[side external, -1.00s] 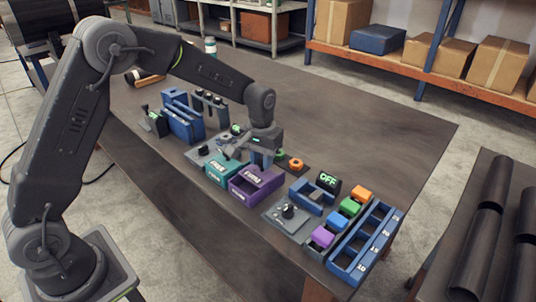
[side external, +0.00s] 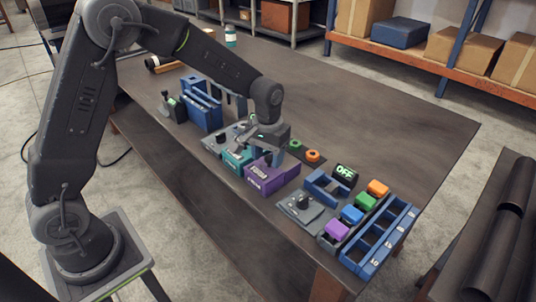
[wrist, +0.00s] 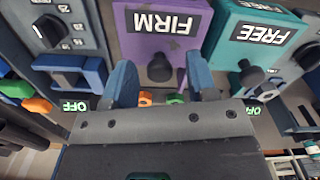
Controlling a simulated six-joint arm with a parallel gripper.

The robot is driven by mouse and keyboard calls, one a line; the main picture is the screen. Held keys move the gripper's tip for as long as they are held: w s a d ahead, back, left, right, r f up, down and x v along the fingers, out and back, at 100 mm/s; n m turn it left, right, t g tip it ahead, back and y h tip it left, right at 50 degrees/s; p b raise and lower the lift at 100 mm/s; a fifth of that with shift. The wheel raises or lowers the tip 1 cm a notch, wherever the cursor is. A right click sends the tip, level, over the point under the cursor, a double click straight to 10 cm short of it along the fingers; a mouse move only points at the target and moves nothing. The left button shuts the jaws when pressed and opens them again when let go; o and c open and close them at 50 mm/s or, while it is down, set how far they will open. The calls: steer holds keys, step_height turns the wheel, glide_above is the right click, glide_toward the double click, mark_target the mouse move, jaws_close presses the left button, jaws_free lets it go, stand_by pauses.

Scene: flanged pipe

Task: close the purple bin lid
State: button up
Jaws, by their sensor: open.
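The purple bin (side external: 262,182) stands on the bench in the side external view, with a FIRM label on it. In the wrist view its purple lid (wrist: 148,30) carries FIRM upside down and a dark round knob (wrist: 160,68). My gripper (side external: 274,160) is over the purple bin. In the wrist view the two blue fingers of my gripper (wrist: 162,85) are apart, one on each side of the knob, with nothing held. Contact with the knob cannot be told. My gripper partly covers the bin, so how far the lid is open is unclear.
A teal bin (side external: 235,159) labelled FREE (wrist: 262,35) stands close beside the purple bin. A grey dial panel (side external: 300,208), a blue slotted rack (side external: 378,240) and several coloured blocks are at the right. Blue holders (side external: 203,112) are at the left.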

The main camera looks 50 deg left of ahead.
mark_target(268, 157)
steer(key=shift+r, duration=0.1)
step_height(268, 157, up, 14)
steer(key=shift+f, duration=0.2)
stand_by(0.4)
steer(key=s+r+m+t, duration=0.1)
steer(key=s+r, duration=0.2)
steer(key=s, duration=0.3)
steer(key=s+r+t, duration=0.2)
steer(key=s+r, duration=0.1)
steer(key=s, duration=0.2)
steer(key=s+f+m+t, duration=0.2)
steer(key=s, duration=1)
steer(key=shift+s+f+t, duration=0.25)
steer(key=shift+f+t, duration=0.05)
steer(key=shift+f, duration=0.1)
